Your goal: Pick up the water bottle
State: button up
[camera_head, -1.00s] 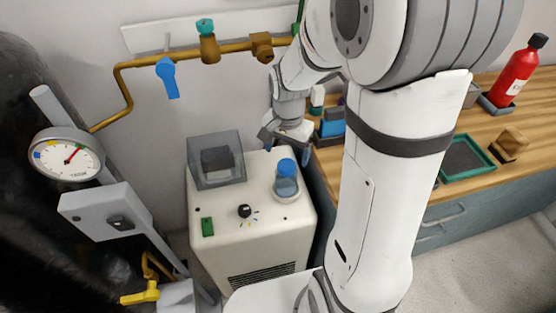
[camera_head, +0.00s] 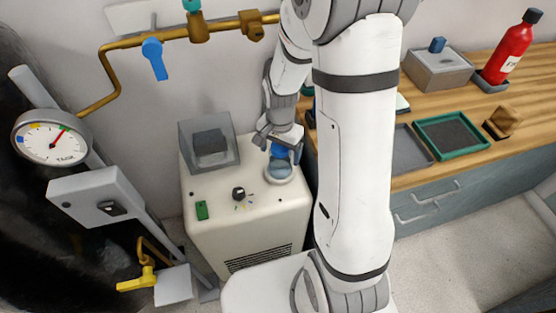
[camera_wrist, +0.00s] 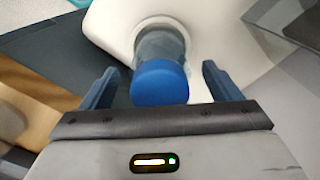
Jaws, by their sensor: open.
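The water bottle (camera_head: 279,164) stands upright in a round holder on top of the white machine, with a blue cap and a clear bluish body. In the wrist view the bottle's blue cap (camera_wrist: 160,83) lies between the two open fingers, with a gap on each side. My gripper (camera_head: 279,143) is open just above and around the cap in the head view, and its fingers partly hide the cap. The wrist view shows my gripper (camera_wrist: 160,88) with both fingers apart and nothing held.
The white machine (camera_head: 255,220) also carries a grey clear-sided box (camera_head: 209,143), a black knob (camera_head: 238,194) and a green switch (camera_head: 202,210). Brass pipes with a blue valve handle (camera_head: 155,58) run behind. A wooden counter (camera_head: 440,170) with trays and a red bottle (camera_head: 510,48) is at right.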

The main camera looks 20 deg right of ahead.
jog(key=c, duration=1.2)
jog(key=shift+r, duration=0.1)
